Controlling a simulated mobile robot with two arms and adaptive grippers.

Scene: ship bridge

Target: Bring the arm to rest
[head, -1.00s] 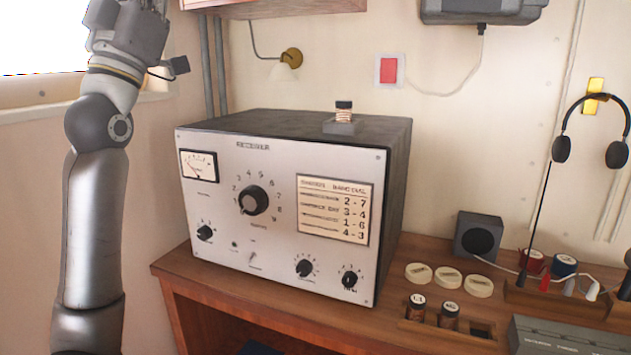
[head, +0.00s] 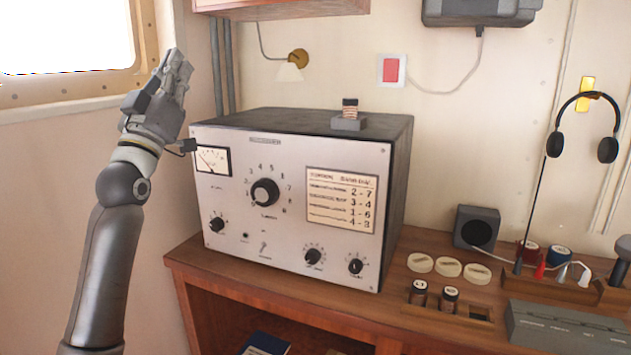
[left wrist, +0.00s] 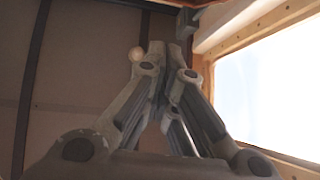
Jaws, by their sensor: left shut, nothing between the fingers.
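My left gripper (head: 178,68) is raised at the left of the head view, pointing up, with its fingers together and nothing between them. It is in front of the wall, by the upper left corner of the radio receiver (head: 225,248). In the left wrist view the fingers (left wrist: 165,55) converge at their tips, with wall and a window behind them. My left arm (head: 105,260) rises from the bottom left edge. My right gripper does not show.
The receiver stands on a wooden desk (head: 215,268). A coil on a small block (head: 348,122) sits on top of it. Pale discs (head: 449,267), dark jars (head: 434,293), a speaker (head: 477,228) and headphones (head: 582,125) are to the right. A window (head: 70,45) is upper left.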

